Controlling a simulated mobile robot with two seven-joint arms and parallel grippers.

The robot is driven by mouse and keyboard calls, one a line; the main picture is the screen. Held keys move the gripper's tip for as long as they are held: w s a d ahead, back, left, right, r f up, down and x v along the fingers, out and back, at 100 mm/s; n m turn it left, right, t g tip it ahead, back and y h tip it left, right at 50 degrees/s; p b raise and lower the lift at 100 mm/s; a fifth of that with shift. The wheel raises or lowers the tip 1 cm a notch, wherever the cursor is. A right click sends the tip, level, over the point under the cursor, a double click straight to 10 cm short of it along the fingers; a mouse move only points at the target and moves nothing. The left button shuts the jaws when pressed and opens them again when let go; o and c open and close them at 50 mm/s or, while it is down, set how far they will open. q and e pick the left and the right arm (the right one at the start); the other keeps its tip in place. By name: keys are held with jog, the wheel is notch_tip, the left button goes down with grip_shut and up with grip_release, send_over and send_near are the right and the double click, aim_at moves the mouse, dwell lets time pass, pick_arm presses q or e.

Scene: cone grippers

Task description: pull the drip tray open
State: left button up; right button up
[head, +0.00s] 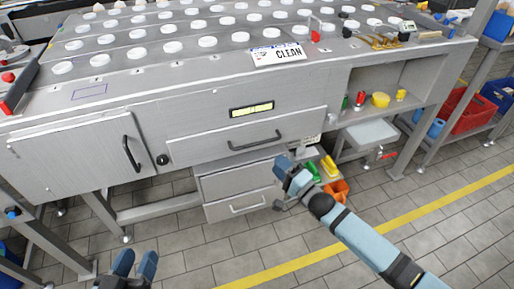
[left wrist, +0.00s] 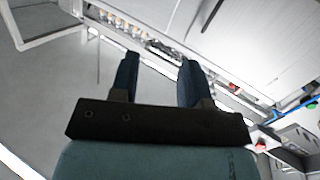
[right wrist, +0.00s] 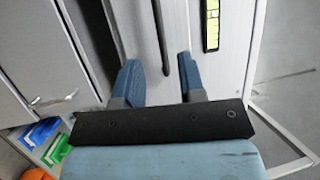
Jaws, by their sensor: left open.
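The drip tray front (head: 290,124) is a wide grey panel in the machine's front, below a yellow display. It looks shut. Its dark bar handle (head: 254,141) faces me. In the right wrist view the handle (right wrist: 161,38) lies beyond the fingers, between their lines, apart from them as far as I can tell. My right gripper (head: 283,180) is open and empty, low and right of the handle in the head view; its fingers also show in the right wrist view (right wrist: 158,66). My left gripper (head: 136,264) is open and empty at the bottom left; its spread fingers show in the left wrist view (left wrist: 158,63).
A cabinet door (head: 85,158) with a black handle is to the left. A grey drawer unit (head: 235,186) stands under the machine. A yellow floor line (head: 300,262) crosses open tiled floor.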

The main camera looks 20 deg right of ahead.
aim_at(257, 143)
jog(key=b+x, duration=0.2)
jog(key=x, duration=0.8)
jog(key=shift+w+a+f, duration=0.1)
jog(key=shift+w+a, duration=0.05)
jog(key=shift+w, duration=0.1)
pick_arm(q)
jog(key=r, duration=0.1)
jog(key=d+r+t+h, duration=0.1)
jog(key=r, duration=0.1)
jog(key=r+t+h, duration=0.1)
jog(key=shift+s+d+r, duration=0.1)
jog(key=shift+d+r, duration=0.15)
jog(key=shift+r, duration=0.05)
pick_arm(e)
grip_shut()
